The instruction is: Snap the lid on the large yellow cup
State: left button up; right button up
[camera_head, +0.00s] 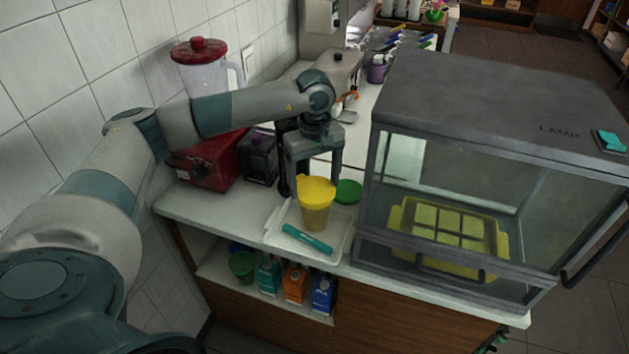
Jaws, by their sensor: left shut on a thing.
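The large yellow cup (315,219) stands upright on a pale tray (279,246) near the counter's front edge. A bright yellow lid (316,191) sits at the cup's top. I cannot tell whether the lid is pressed fully onto the rim. My left gripper (316,182) points straight down from above, with its fingers on either side of the lid, and is shut on it. My right gripper is not in view.
A teal object (307,239) lies on the tray before the cup. A green lid (347,191) lies just right of the cup. The glass lamp case (480,110) blocks the right side. A red-lidded blender (205,75) stands at the left wall.

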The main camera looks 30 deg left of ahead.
pick_arm(q)
jog(key=shift+f+b, duration=0.3)
jog(key=shift+b, duration=0.2)
dwell(1.1)
jog(key=o, duration=1.1)
jog(key=shift+r, duration=0.15)
jog(key=shift+r, duration=0.35)
jog(key=shift+r+p, duration=0.9)
jog(key=shift+r, duration=1.65)
grip_shut()
